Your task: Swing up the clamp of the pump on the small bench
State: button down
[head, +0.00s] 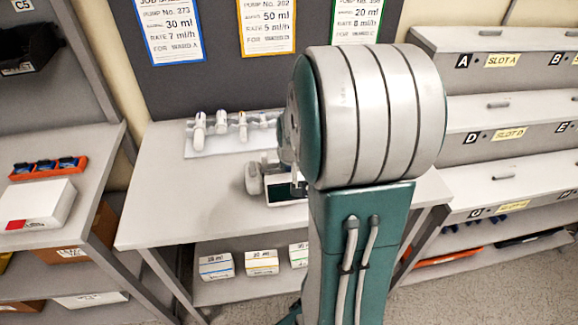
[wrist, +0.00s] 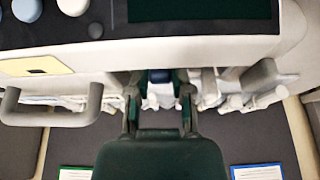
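The pump (head: 254,180) stands on the small bench (head: 170,215) in the head view, and my arm hides much of it. In the wrist view the pump's pale body (wrist: 200,47) fills the top, with a dark green screen, round buttons and a grey handle (wrist: 50,118) at left. A dark blue piece (wrist: 159,76), perhaps the clamp, shows at the pump's edge. My gripper (wrist: 158,92) has its fingers apart, one on each side of this piece. I cannot tell whether they touch it. My arm hides the gripper in the head view.
A pale rack (head: 235,143) with several syringes stands behind the pump. Cards (head: 267,25) hang on the dark board above. Small boxes (head: 262,262) lie on the lower shelf. A slotted shelf unit (head: 500,100) is at right, an orange tray (head: 48,168) at left. The bench's left part is clear.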

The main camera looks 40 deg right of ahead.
dwell(0.3)
jog(key=shift+w+d+r+g+y, duration=0.2)
jog(key=shift+r+g+y, duration=0.15)
jog(key=shift+g, duration=0.2)
jog(key=shift+w+d+r+g+y, duration=0.1)
jog(key=shift+w+r+g+y, duration=0.1)
jog(key=shift+g+y, duration=0.25)
jog(key=g, duration=0.1)
jog(key=w+r+g+y, duration=0.1)
jog(key=g, duration=0.1)
jog(key=shift+w+d+r+y, duration=0.1)
jog(key=shift+w+d+y, duration=0.1)
jog(key=shift+d+y, duration=0.15)
jog(key=g+y, duration=0.1)
jog(key=w+d+g, duration=0.1)
jog(key=g, duration=0.1)
jog(key=shift+w+r+y, duration=0.25)
jog(key=shift+r+y, duration=0.1)
jog(key=shift+w+d+r+g+y, duration=0.1)
jog(key=shift+w+d+g+y, duration=0.1)
jog(key=shift+w+g+y, duration=0.35)
jog(key=shift+w+d+r+g+y, duration=0.15)
jog(key=shift+g+y, duration=0.1)
jog(key=shift+g, duration=0.5)
jog(key=shift+f, duration=0.1)
